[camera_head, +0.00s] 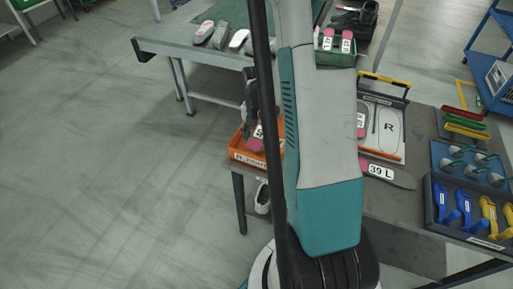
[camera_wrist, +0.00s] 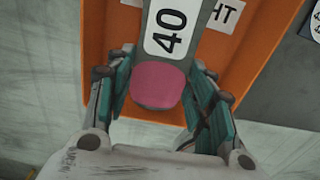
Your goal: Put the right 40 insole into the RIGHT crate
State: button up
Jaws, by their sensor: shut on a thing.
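My gripper (camera_wrist: 163,78) is shut on a grey insole (camera_wrist: 159,88) with a pink heel and a white label reading 40. Its left or right letter is not visible. The insole is over the orange crate (camera_wrist: 105,30), whose white label (camera_wrist: 232,13) shows the letters HT in the wrist view. I cannot tell whether the insole touches the crate. In the head view, the orange crate (camera_head: 243,157) stands at the table's left end, with my gripper (camera_head: 256,125) over it. My arm hides the crate's right part.
A grey insole labelled 39 L (camera_head: 385,172) lies on the table, right of my arm. Behind it stands a board (camera_head: 388,148) marked R. A grey bench (camera_head: 190,42) with insoles is behind. Open floor lies left.

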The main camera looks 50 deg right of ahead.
jog(key=shift+f+b, duration=0.75)
jog(key=shift+f, duration=1.5)
jog(key=shift+f, duration=0.15)
jog(key=o, duration=1)
notch_tip(320, 180, up, 12)
jog(key=p, duration=0.4)
jog(key=shift+p, duration=0.35)
